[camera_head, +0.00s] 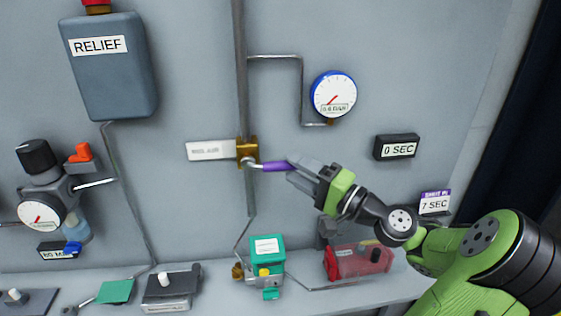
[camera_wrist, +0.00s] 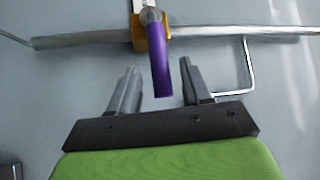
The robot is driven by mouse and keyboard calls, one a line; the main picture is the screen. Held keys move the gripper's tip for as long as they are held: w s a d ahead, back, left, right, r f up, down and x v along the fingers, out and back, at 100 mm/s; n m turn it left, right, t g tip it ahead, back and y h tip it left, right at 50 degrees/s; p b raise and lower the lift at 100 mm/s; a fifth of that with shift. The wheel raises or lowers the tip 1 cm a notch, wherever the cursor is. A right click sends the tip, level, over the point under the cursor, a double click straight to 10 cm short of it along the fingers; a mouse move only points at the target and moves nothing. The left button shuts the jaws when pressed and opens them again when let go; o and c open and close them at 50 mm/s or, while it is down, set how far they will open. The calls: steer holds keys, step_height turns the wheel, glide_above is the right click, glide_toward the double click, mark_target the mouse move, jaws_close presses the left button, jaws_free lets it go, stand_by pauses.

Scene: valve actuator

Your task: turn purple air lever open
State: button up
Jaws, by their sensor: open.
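The purple lever (camera_head: 274,166) sticks out to the right from a brass valve (camera_head: 246,152) on the vertical pipe, roughly at a right angle to the pipe. My gripper (camera_head: 292,170) is at the lever's right end in the head view. In the wrist view the purple lever (camera_wrist: 161,72) points down between the two fingers of my open gripper (camera_wrist: 160,88), with a gap on each side. The lever's tip reaches a little past the fingertips toward the palm. The brass valve body (camera_wrist: 150,32) shows beyond it. The fingers do not appear to touch the lever.
A pressure gauge (camera_head: 334,95) with a blue rim is above right of the valve. A white label plate (camera_head: 210,150) is left of it. A green-topped box (camera_head: 267,250) and a red device (camera_head: 357,262) stand below on the ledge.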

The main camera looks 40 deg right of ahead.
mark_target(273, 164)
steer(key=x, duration=0.4)
steer(key=shift+w, duration=0.35)
jaws_close()
